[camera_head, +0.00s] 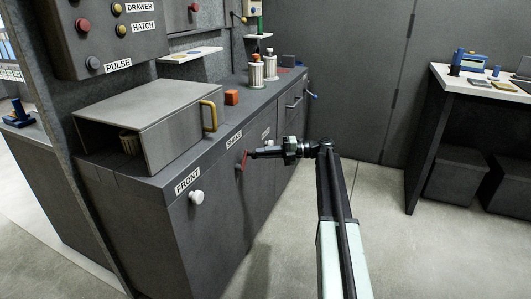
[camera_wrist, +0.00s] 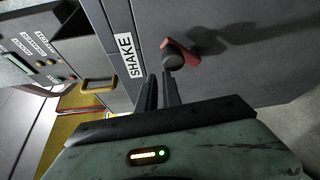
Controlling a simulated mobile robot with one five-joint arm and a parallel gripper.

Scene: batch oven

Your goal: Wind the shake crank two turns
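The shake crank (camera_head: 242,160) is a red arm on the dark cabinet front, just below the SHAKE label (camera_head: 234,139). In the wrist view the red crank arm (camera_wrist: 184,51) slants across the panel and its round dark knob (camera_wrist: 173,61) faces me. My gripper (camera_head: 256,153) reaches in from the right, close to the crank. In the wrist view my gripper's two dark fingers (camera_wrist: 160,80) stand a little apart with a narrow empty gap. The knob appears at the tip of the right finger, not between the fingers; whether they touch, I cannot tell.
A grey box-shaped chamber with a yellow handle (camera_head: 209,116) stands on the cabinet top. A side table (camera_head: 440,75) stands right; the floor between is clear.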

